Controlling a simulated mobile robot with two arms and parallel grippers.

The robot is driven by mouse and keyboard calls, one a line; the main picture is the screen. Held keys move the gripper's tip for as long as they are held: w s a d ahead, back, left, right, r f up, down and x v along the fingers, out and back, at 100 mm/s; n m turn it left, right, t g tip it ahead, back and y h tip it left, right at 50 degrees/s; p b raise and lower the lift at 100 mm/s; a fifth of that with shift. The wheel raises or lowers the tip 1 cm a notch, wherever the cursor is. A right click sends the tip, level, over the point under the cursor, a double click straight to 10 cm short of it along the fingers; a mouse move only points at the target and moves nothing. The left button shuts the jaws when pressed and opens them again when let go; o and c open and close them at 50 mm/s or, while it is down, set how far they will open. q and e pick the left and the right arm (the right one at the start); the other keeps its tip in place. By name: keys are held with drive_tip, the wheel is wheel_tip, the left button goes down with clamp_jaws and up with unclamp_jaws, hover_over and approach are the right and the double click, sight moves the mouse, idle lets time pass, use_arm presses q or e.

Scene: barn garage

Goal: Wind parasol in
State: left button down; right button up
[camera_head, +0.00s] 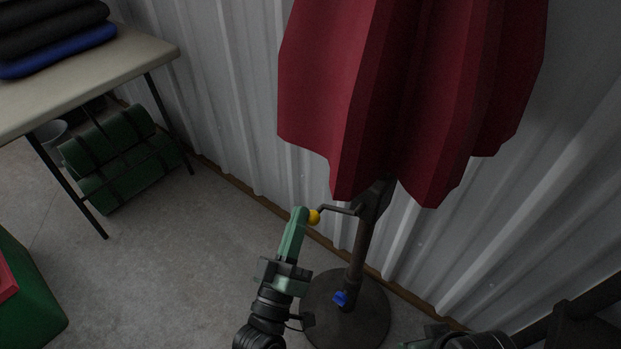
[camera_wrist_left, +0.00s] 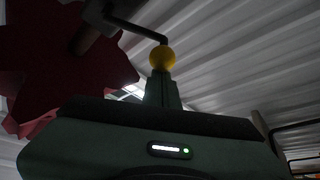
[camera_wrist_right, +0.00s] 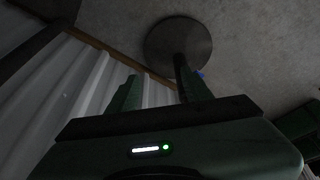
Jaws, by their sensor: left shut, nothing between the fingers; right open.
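A dark red parasol (camera_head: 400,90) hangs partly folded on a dark pole (camera_head: 359,250) with a round base (camera_head: 372,318). A crank (camera_head: 335,209) with a yellow knob (camera_head: 314,216) sticks out left from the pole below the canopy. My left gripper (camera_head: 301,212) is shut and empty, its fingertips at the knob; in the left wrist view the knob (camera_wrist_left: 162,57) sits right at the tips, and I cannot tell whether they touch. My right gripper shows at the bottom edge of the head view; in the right wrist view its fingers (camera_wrist_right: 158,88) are apart, with the base beyond.
A table (camera_head: 130,62) with dark and blue cushions (camera_head: 60,65) stands at the left, green rolls (camera_head: 120,150) beneath it. A corrugated wall (camera_head: 230,100) is close behind the parasol. A blue knob (camera_head: 340,298) sits low on the pole. Floor left of the base is clear.

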use_arm(q)
drive_tip(key=s+d+f+n+g+y+p, duration=0.3)
drive_tip(key=s+d+f+n+y+p, duration=0.1)
drive_tip(key=n, duration=0.6)
drive_tip(key=d+f+p, duration=0.1)
drive_tip(key=f+p, duration=0.1)
drive_tip(key=p, duration=0.1)
drive_tip(key=shift+d+n+g+p, duration=0.25)
drive_tip(key=shift+n+g+p, duration=0.05)
drive_tip(key=shift+n+p, duration=0.1)
use_arm(e)
drive_tip(key=s+f, duration=0.2)
drive_tip(key=f, duration=0.9)
drive_tip(key=s+f+g, duration=0.1)
drive_tip(key=s+f, duration=0.1)
drive_tip(key=f, duration=1)
drive_tip(key=shift+d+g, duration=0.15)
drive_tip(key=shift+g, duration=0.15)
drive_tip(key=shift+s, duration=0.1)
